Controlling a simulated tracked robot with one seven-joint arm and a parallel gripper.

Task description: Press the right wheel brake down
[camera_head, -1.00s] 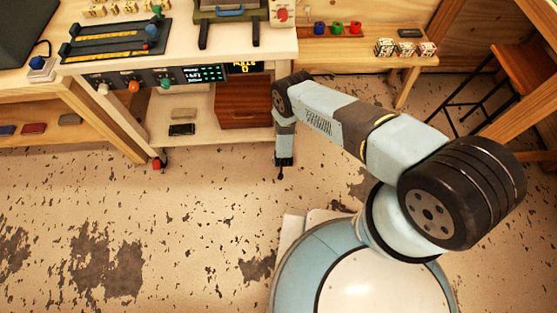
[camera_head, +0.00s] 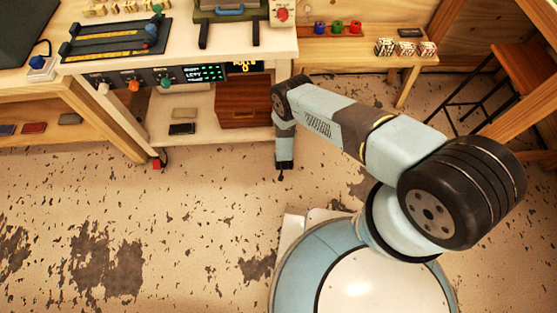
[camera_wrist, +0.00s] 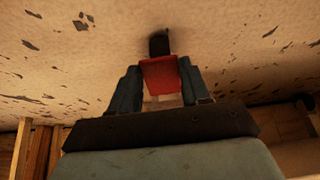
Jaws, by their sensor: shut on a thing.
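The right wheel brake is a red tab (camera_wrist: 160,76) in the middle of the wrist view. The two dark fingers of my gripper (camera_wrist: 157,80) stand on either side of it, and my gripper is shut on it. A black wheel (camera_wrist: 159,45) shows just beyond the tab, near the floor. In the head view my gripper (camera_head: 282,174) points down by the right front leg of the white cart (camera_head: 180,55). There my arm hides the right wheel and its brake.
The left wheel's red brake (camera_head: 156,164) shows at the cart's left leg. A wooden drawer box (camera_head: 243,114) sits on the cart's lower shelf. Stools (camera_head: 520,75) stand at the right. The speckled floor (camera_head: 180,210) in front of the cart is clear.

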